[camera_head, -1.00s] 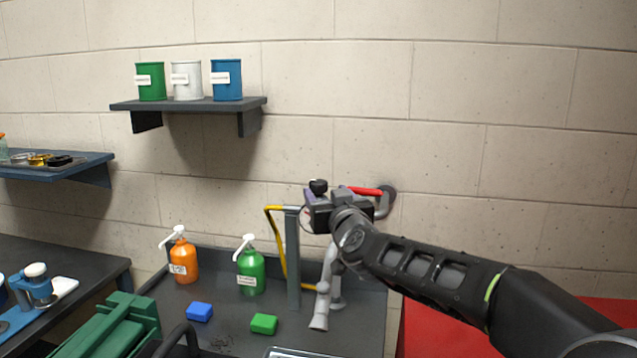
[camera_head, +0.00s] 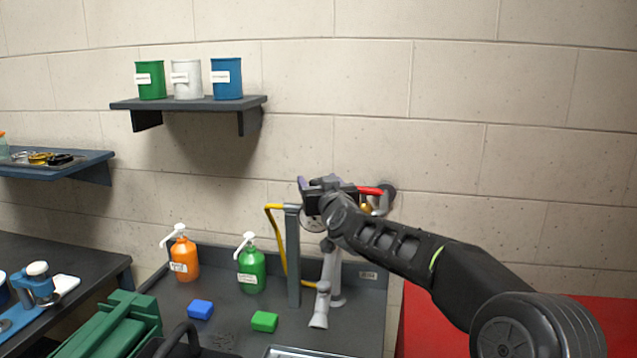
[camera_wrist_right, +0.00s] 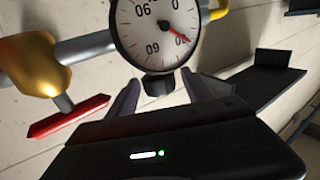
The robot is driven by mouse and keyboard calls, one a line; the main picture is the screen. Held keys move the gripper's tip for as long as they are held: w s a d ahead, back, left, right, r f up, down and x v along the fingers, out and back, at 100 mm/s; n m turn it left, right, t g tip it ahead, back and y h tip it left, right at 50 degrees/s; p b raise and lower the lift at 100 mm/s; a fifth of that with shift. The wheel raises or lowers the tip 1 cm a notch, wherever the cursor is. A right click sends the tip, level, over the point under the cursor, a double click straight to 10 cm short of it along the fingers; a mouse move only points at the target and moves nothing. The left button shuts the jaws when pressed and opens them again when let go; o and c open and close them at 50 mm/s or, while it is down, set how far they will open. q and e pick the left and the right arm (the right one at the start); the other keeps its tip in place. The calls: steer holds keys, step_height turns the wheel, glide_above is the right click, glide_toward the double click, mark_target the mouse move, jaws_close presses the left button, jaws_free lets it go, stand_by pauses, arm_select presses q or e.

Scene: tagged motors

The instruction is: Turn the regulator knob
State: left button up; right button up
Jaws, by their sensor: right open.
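The small black regulator knob (camera_wrist_right: 158,85) shows in the right wrist view, at the edge of a round white pressure gauge (camera_wrist_right: 157,30) with a red needle. My right gripper (camera_wrist_right: 160,91) is open, with one finger on each side of the knob. I cannot tell whether the fingers touch it. In the head view my right gripper (camera_head: 318,188) is at the regulator on the wall pipe and hides the knob. Part of the gauge (camera_head: 313,223) shows below it. My left gripper is not in view.
A red valve lever (camera_head: 370,190) and brass valve body (camera_wrist_right: 36,65) are close to my right gripper. A yellow hose (camera_head: 274,235) and grey post (camera_head: 293,258) stand below. Green (camera_head: 251,270) and orange (camera_head: 184,258) pump bottles are left on the bench.

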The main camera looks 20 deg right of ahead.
jaws_close()
steer(key=h+p, duration=0.1)
steer(key=p, duration=0.2)
steer(key=m+h+p, duration=0.1)
steer(key=p, duration=0.1)
steer(key=shift+a+r+p, duration=0.1)
steer(key=shift+r+p, duration=0.2)
steer(key=shift+p, duration=0.1)
steer(key=shift+f+m+g, duration=0.15)
steer(key=shift+m+g, duration=0.15)
steer(key=shift+f, duration=0.15)
jaws_free()
steer(key=shift+s+a, duration=0.1)
steer(key=shift+s, duration=0.4)
steer(key=b+v, duration=0.1)
steer(key=v, duration=0.5)
steer(key=shift+s+a+b, duration=0.25)
steer(key=shift+s+b, duration=0.1)
steer(key=shift+b, duration=0.05)
steer(key=shift+f, duration=0.1)
